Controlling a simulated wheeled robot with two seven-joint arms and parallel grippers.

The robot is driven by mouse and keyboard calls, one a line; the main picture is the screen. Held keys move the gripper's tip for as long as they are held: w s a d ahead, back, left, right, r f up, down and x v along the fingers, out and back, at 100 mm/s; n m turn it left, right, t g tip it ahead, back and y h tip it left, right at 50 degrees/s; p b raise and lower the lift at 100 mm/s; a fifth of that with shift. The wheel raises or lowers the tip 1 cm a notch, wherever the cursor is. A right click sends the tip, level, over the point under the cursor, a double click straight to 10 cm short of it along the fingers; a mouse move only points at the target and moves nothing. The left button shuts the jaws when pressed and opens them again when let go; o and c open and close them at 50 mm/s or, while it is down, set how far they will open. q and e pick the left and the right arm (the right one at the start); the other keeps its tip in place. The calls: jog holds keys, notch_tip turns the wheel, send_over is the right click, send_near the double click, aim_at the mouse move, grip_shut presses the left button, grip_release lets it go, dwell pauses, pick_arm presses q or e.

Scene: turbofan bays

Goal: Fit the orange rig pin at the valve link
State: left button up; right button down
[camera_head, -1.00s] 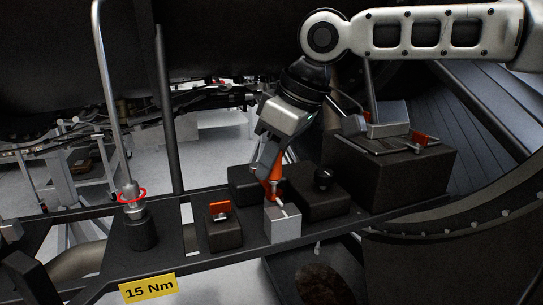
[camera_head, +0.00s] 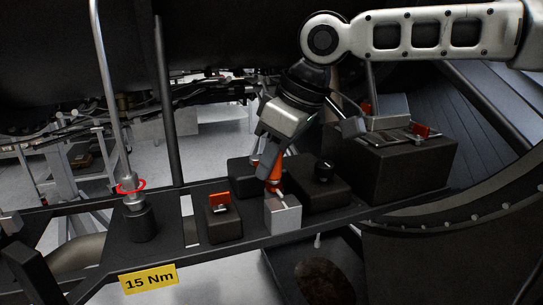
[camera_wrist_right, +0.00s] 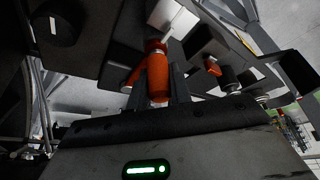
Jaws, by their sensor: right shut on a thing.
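My right gripper (camera_head: 268,172) reaches down from the upper right and is shut on the orange rig pin (camera_head: 274,182). In the right wrist view the orange pin (camera_wrist_right: 158,78) stands between the two dark fingers (camera_wrist_right: 160,92). The pin's lower end is at the top of a small light grey block (camera_head: 283,215); I cannot tell whether it is seated in it or just above it. The block also shows pale in the wrist view (camera_wrist_right: 172,17). I cannot tell for sure which part is the valve link. My left gripper is not in view.
A dark block with an orange tab (camera_head: 220,200) stands left of the grey block. A rod with a red ring (camera_head: 131,185) rises at left, near a yellow "15 Nm" label (camera_head: 149,279).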

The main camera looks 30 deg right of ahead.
jog(key=shift+f, duration=0.3)
jog(key=c, duration=1.2)
grip_release()
jog(key=p+v, duration=0.1)
jog(key=v, duration=1.5)
jog(key=shift+w, duration=0.1)
